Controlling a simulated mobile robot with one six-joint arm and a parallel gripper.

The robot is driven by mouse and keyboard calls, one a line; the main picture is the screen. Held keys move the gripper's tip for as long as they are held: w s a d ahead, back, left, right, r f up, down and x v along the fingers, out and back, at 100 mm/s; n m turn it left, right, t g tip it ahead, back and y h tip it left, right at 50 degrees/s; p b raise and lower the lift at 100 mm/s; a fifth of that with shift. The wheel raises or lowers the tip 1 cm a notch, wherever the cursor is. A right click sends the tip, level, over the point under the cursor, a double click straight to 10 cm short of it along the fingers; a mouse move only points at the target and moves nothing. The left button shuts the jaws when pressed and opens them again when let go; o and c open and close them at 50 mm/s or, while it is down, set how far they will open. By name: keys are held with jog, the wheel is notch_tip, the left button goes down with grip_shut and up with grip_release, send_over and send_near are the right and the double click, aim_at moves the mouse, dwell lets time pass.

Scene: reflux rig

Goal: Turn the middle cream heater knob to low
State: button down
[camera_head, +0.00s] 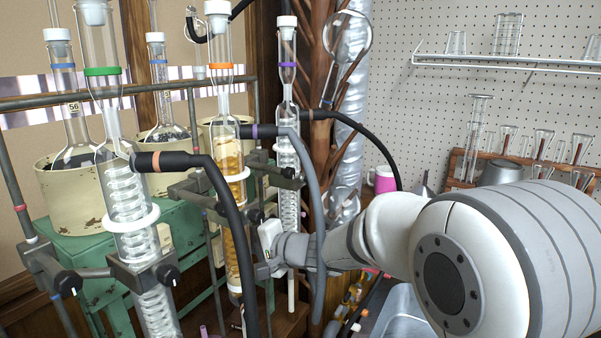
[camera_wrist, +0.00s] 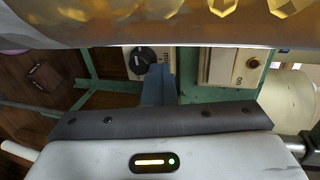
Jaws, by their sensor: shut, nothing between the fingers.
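In the wrist view a dark round knob (camera_wrist: 142,59) sits on a cream control panel (camera_wrist: 134,73), with small lettering beside it. My gripper (camera_wrist: 160,70) is shut and empty. Its blue-grey fingertips reach up to the knob's right edge; I cannot tell whether they touch it. The knob's pointer setting is too small to read. In the head view my gripper (camera_head: 262,270) is just right of the amber-filled condenser (camera_head: 233,235), which stands in front of the heaters. The middle cream heater (camera_head: 160,182) is partly hidden by glassware and hoses, and its knob is not visible there.
Glass condensers (camera_head: 135,210), clamps (camera_head: 145,272) and dark hoses (camera_head: 228,195) crowd the left. A green stand (camera_head: 90,250) carries the heaters.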

jog(key=shift+s+f, duration=0.15)
jog(key=shift+f, duration=0.25)
jog(key=shift+b+v, duration=1.15)
jog(key=shift+v, duration=1.8)
jog(key=shift+d+f, duration=0.1)
jog(key=s+d+f+n+g+h+p, duration=0.1)
jog(key=s+d+f+n+g+h, duration=0.1)
jog(key=s+d+h, duration=0.4)
jog(key=s+d+f+n+g+h+p, duration=0.2)
jog(key=s+d+f+h, duration=0.4)
jog(key=s+d, duration=1)
jog(key=shift+f+n+g+h+p, duration=0.25)
jog(key=shift+n+g+h, duration=0.3)
jog(key=shift+n, duration=0.55)
jog(key=shift+d, duration=0.1)
